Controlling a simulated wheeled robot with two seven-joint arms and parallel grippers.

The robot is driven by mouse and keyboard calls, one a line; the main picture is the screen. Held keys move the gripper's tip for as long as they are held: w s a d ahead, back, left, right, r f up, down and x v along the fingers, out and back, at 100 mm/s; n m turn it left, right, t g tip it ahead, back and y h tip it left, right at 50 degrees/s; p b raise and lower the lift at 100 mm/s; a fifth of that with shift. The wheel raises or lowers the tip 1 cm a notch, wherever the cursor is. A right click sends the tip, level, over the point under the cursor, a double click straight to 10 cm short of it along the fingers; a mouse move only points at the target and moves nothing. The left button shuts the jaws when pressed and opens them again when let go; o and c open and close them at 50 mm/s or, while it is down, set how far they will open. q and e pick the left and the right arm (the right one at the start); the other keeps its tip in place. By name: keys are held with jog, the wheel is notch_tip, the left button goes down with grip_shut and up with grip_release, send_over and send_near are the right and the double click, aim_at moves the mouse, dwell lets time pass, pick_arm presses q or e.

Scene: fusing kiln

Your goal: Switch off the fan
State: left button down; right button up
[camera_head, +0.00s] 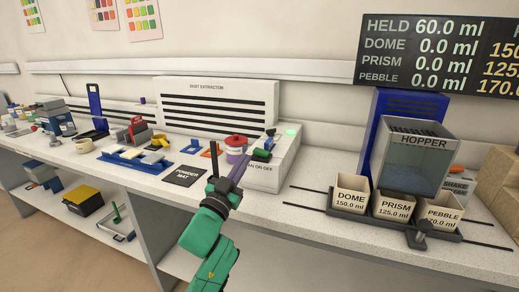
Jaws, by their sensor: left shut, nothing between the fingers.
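The white dust extractor (218,100) with dark slots stands against the wall. To its right is a white control box (285,165), whose front label reads "…AN ON OFF", partly covered by my gripper. A green and black switch (262,154) sits on the box, and a light (291,133) on it glows green. My left gripper (239,166) is shut and empty, just in front and left of the switch; I cannot tell whether it touches the box. The switch's exact position is too small to read. My right gripper is out of view.
A black powder mat (185,176) lies to the left. At the right are a hopper (418,155) and labelled bins (351,194). The counter between the control box and bins is mostly clear.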

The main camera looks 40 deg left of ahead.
pick_arm(q)
notch_tip(320, 180, up, 3)
jog(key=p, duration=0.3)
send_over(257, 158)
notch_tip(257, 158, down, 2)
jog(key=shift+f, duration=0.25)
jog(key=shift+s+a+f, duration=0.15)
jog(key=shift+s+f, duration=0.1)
jog(key=shift+f, duration=0.4)
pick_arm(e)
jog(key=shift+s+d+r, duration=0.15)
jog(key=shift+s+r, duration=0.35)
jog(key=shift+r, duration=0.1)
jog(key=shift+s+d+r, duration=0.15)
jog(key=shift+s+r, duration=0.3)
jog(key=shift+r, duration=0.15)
pick_arm(q)
jog(key=shift+f+b, duration=0.1)
jog(key=shift+b, duration=0.2)
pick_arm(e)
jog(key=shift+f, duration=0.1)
pick_arm(q)
jog(key=s+d+n+y, duration=0.1)
jog(key=s+d+n, duration=0.1)
jog(key=s, duration=0.7)
jog(key=shift+d, duration=0.4)
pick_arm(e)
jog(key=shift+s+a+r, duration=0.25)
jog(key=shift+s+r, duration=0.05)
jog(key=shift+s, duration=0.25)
